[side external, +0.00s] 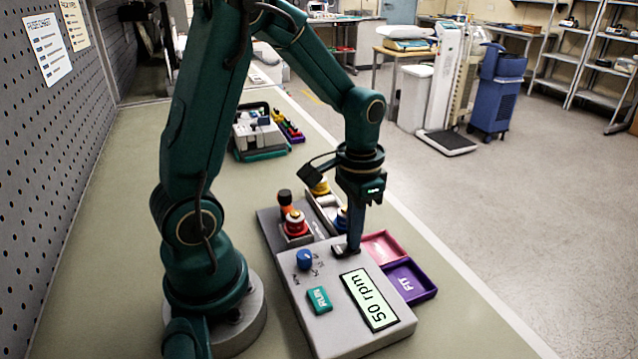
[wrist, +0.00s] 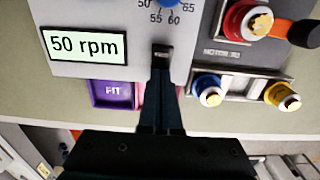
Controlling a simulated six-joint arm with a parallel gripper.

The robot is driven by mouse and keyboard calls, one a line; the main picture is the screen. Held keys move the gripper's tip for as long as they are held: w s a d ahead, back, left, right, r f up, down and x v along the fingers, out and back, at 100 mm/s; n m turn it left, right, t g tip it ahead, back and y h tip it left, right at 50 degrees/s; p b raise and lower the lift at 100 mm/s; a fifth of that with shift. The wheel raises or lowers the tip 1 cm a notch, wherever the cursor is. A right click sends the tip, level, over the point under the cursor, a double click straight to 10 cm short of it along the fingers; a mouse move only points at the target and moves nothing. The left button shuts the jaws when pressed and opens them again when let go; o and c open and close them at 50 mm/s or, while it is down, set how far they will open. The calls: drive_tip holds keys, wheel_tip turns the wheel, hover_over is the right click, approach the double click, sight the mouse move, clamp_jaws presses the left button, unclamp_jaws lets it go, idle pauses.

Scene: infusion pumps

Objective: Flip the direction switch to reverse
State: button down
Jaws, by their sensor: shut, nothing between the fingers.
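The grey pump control box (side external: 318,335) lies on the bench, with a display (side external: 369,299) reading 50 rpm, a teal RUN button (side external: 319,300) and a blue dial (side external: 304,259). A small dark switch (side external: 339,251) sits near the box's far edge; it also shows in the wrist view (wrist: 162,49). My gripper (side external: 353,249) is shut and empty, pointing down, with its fingertips right at this switch. In the wrist view, the fingertips (wrist: 161,76) partly cover the switch. I cannot tell its setting, or whether the fingertips touch it.
A purple FIT tray (side external: 409,282) and a pink tray (side external: 383,247) sit beside the box. Behind it are a red-capped part (side external: 295,223), a yellow one (side external: 319,186) and a blue one (wrist: 208,90). A tray of parts (side external: 257,135) stands farther back; bench between is clear.

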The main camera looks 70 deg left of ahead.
wheel_tip(320, 180, up, 7)
idle(0.8)
drive_tip(key=s+d+r+t, duration=0.4)
drive_tip(key=s+d+t, duration=0.1)
drive_tip(key=s, duration=0.3)
drive_tip(key=shift+d+t, duration=0.3)
drive_tip(key=shift+d, duration=0.3)
